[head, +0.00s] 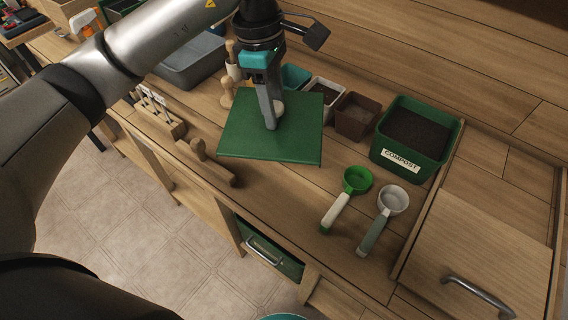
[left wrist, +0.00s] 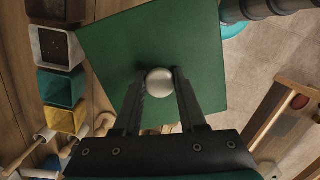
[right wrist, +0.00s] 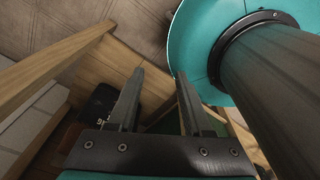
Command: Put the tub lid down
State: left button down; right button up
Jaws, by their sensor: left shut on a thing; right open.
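The tub lid (head: 299,138) is a flat green square with a pale round knob. My left gripper (head: 271,118) is shut on the knob and holds the lid over the workbench; I cannot tell how high above the top it is. In the left wrist view the knob (left wrist: 159,82) sits between the two fingers and the lid (left wrist: 110,50) spreads out behind it. The compost tub (head: 432,175) is green, labelled COMPOST, open and full of dark soil, to the right of the lid. My right gripper (right wrist: 158,92) is open and empty, low beside the bench; it is not in the head view.
A green scoop (head: 357,180) and a grey scoop (head: 392,199) lie in front of the tub. Brown and white pots (head: 356,117) stand between lid and tub. A wooden tool (head: 208,163) and a label holder (head: 160,122) are left. A wooden panel with handle (head: 490,245) is right.

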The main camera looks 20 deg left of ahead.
aim_at(286, 105)
pick_arm(q)
jog(key=n, duration=0.1)
jog(key=w+n, duration=0.1)
jog(key=n, duration=0.2)
jog(key=shift+w+d+r, duration=0.2)
jog(key=shift+r, duration=0.1)
jog(key=n, duration=0.2)
jog(key=w+n+p, duration=0.1)
jog(key=n, duration=0.1)
jog(key=shift+w+d+r+t, duration=0.1)
jog(key=shift+r+t, duration=0.1)
jog(key=shift+t, duration=0.2)
jog(key=n, duration=0.2)
jog(key=shift+w+r+n+y, duration=0.1)
jog(key=shift+w+n+y, duration=0.2)
jog(key=shift+w+n, duration=0.2)
jog(key=shift+n, duration=0.5)
notch_tip(286, 105, down, 16)
jog(key=shift+f+b, duration=0.1)
jog(key=shift+b, duration=0.5)
jog(key=shift+f, duration=1.9)
pick_arm(e)
jog(key=shift+a+f, duration=0.2)
jog(key=shift+a, duration=0.1)
